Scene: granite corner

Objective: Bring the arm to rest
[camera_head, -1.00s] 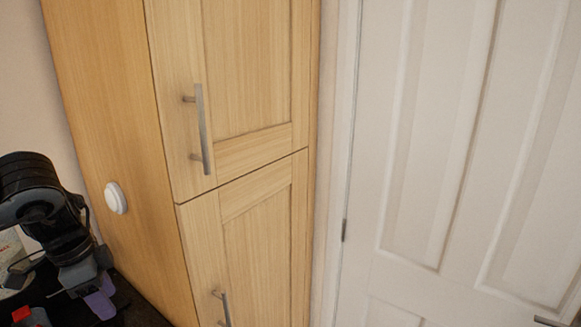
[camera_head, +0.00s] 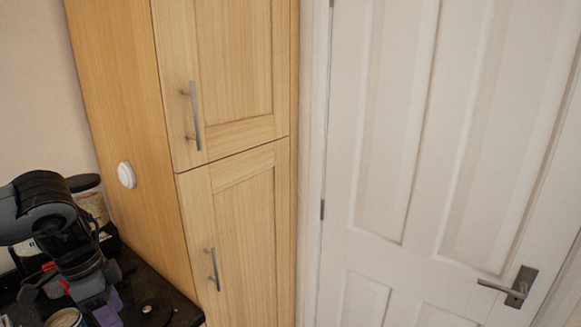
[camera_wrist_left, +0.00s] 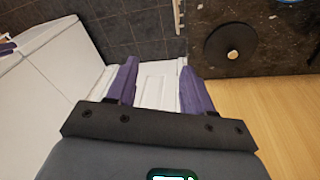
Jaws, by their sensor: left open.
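My left gripper (camera_head: 106,306) is low at the left in the head view, over the dark counter. Its two purple fingers stand apart in the left wrist view (camera_wrist_left: 160,85), with nothing held between them. A white panelled surface shows behind the gap. In the head view, part of the gripper is cut off or hidden at the bottom edge. My right gripper is in neither view.
A dark granite counter (camera_head: 178,300) holds jars (camera_head: 92,203) and small items beside my arm. A tall wooden cabinet (camera_head: 130,120) with bar handles stands right of it. A white door (camera_head: 400,150) with a lever handle (camera_head: 505,290) is farther right.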

